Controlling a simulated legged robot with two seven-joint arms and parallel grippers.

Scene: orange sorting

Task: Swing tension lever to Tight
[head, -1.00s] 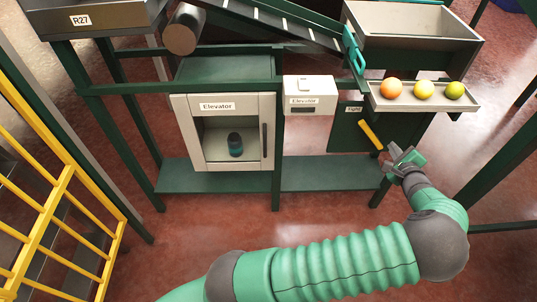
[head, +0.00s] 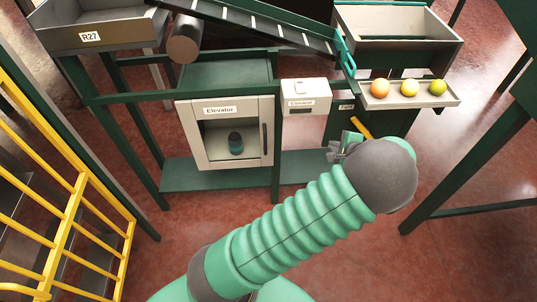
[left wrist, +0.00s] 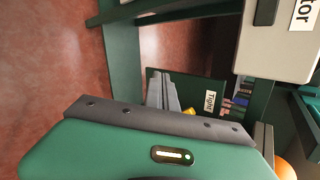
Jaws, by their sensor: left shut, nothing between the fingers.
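The yellow tension lever (head: 361,127) slants down to the right on a dark green panel (head: 393,123); its lower part is hidden behind my arm. A white label (head: 346,107) sits above the lever, and reads "Tight" in the left wrist view (left wrist: 210,103). My left gripper (head: 343,146) is shut and empty, just left of and below the lever's visible end. In the left wrist view its fingers (left wrist: 162,92) point toward the panel, and a small bit of yellow lever (left wrist: 189,112) shows beside them. I cannot tell whether they touch. My right gripper is not in view.
A tray (head: 378,103) with an orange and two yellow-green fruits juts out above the panel. The elevator box (head: 184,134) holds a dark bottle-like item (head: 235,143). Green frame posts stand around, with a yellow railing (head: 68,215) at left.

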